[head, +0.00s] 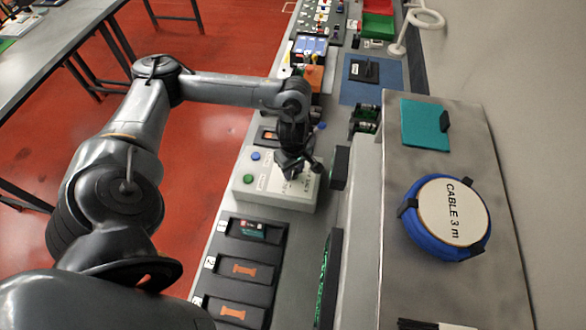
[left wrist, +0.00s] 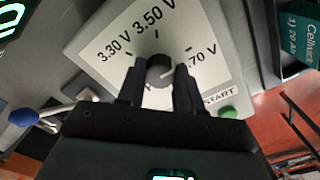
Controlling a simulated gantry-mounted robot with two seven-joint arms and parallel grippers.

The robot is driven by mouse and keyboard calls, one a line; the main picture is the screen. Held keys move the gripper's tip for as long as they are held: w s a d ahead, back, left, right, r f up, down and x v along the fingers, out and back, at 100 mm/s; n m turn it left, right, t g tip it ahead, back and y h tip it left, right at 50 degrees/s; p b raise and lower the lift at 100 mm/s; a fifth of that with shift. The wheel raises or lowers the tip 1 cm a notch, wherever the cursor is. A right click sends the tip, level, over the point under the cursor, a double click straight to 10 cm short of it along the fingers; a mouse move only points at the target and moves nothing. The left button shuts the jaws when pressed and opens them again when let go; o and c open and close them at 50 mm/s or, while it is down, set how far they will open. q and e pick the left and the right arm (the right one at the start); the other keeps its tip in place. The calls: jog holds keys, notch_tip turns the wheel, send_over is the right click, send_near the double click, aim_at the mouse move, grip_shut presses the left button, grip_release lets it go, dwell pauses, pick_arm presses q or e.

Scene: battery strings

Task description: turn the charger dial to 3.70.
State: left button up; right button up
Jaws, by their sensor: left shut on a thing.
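The charger (head: 270,200) is a pale box on the bench in the head view, and its face (left wrist: 100,40) fills the upper middle of the left wrist view. My left gripper (head: 297,172) is over it, pointing down. In the left wrist view the left gripper (left wrist: 160,88) is shut on the dark round dial (left wrist: 160,68), one finger on each side. The face reads 3.30 V, 3.50 V and a partly hidden .70 V. A light line on the dial seems to point toward the .70 V side, but fingers cover part of it. My right gripper is not in view.
A green button (left wrist: 228,112) sits beside the START label. A numbered tray (head: 283,245) holds a teal cell (head: 250,230) and orange pieces in front of the charger. A grey cabinet top (head: 390,270) at right carries a CABLE 3 m reel (head: 452,212). A blue-knobbed lever (left wrist: 22,116) is near the gripper.

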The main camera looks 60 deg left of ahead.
aim_at(293, 171)
pick_arm(q)
jog(key=shift+r, duration=0.1)
dwell(0.3)
jog(key=o, duration=1)
jog(key=shift+o, duration=0.2)
notch_tip(293, 171, up, 11)
jog(key=p, duration=0.7)
jog(key=shift+s, duration=0.1)
